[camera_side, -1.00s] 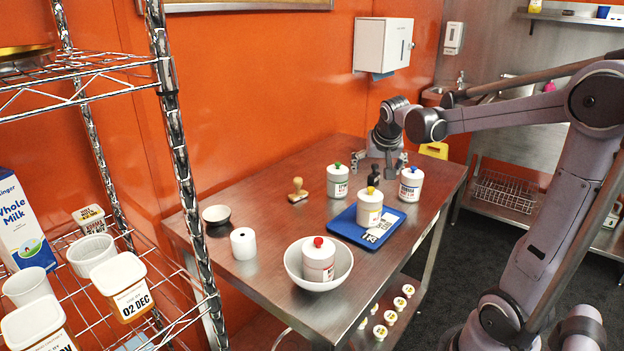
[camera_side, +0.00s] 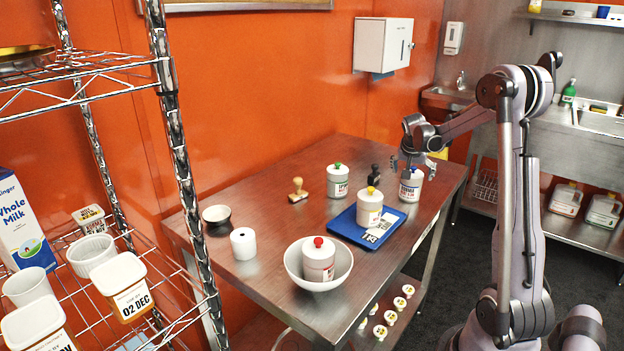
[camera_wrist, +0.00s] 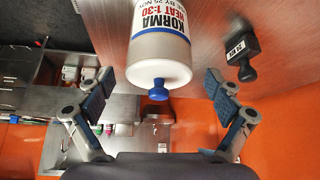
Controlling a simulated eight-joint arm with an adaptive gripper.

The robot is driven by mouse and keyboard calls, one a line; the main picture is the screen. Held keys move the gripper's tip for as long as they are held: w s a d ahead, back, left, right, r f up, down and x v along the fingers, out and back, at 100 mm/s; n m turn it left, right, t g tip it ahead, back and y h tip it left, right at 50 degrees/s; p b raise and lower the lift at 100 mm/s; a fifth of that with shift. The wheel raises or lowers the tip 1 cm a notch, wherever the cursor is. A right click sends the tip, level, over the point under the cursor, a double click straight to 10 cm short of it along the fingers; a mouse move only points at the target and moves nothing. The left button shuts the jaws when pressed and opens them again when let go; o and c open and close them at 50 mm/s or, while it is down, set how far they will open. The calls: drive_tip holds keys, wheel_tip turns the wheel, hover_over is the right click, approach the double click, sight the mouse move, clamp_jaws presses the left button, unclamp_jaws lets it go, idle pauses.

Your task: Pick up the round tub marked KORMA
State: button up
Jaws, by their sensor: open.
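My gripper (camera_side: 412,164) is open and empty, just above the tub's lid in the side view. Its two fingers also show apart in the wrist view (camera_wrist: 156,88).
A yellow-knobbed tub (camera_side: 369,211) stands on a blue tray (camera_side: 348,229), and a green-knobbed tub (camera_side: 338,183) is behind it. A red-knobbed tub (camera_side: 318,262) sits in a white bowl (camera_side: 345,270). A black stamp (camera_side: 374,177) is left of the KORMA tub.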

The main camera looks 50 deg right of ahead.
drive_tip(key=shift+x, duration=2.7)
drive_tip(key=shift+a, duration=0.15)
drive_tip(key=c, duration=1.6)
